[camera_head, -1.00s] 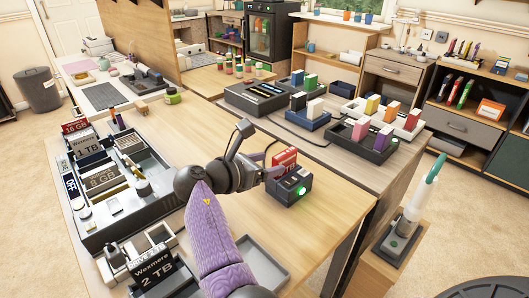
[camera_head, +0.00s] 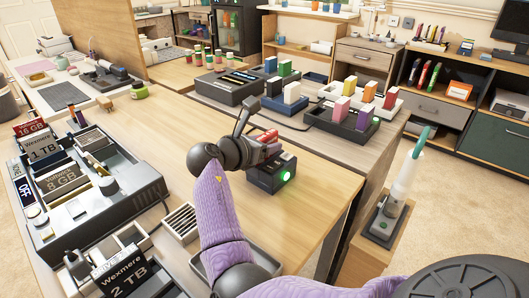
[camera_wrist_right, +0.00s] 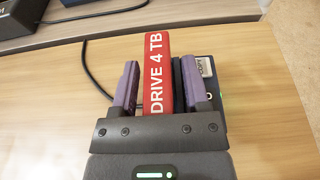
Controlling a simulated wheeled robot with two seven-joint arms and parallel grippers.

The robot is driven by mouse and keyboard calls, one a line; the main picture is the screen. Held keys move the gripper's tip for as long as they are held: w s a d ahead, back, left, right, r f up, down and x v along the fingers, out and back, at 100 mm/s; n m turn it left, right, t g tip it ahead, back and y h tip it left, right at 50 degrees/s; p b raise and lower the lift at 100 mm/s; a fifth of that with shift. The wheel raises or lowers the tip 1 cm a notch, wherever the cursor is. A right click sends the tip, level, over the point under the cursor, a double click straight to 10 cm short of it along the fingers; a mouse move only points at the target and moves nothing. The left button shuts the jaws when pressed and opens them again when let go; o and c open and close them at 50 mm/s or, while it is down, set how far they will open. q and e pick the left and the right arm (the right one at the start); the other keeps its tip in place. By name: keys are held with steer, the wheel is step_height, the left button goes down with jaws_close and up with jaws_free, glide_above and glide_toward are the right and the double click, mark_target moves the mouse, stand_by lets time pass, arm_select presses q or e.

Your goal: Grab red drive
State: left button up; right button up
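The red drive (camera_head: 267,136), labelled "DRIVE 4 TB", stands in a small dark dock (camera_head: 272,176) with a green light on the wooden desk. My right gripper (camera_head: 264,150) is at the drive and hides part of it. In the right wrist view the red drive (camera_wrist_right: 157,75) lies between the two purple fingers of the right gripper (camera_wrist_right: 158,84). A narrow gap shows between the left finger and the drive; the right finger is very close to it, and contact there is unclear. My left gripper is not in view.
Drive holders (camera_head: 342,122) stand on the bench behind the dock. A white and teal tool (camera_head: 400,190) stands on a side stand at right. The desk between tray and dock is mostly clear.

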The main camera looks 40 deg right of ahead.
jaws_close()
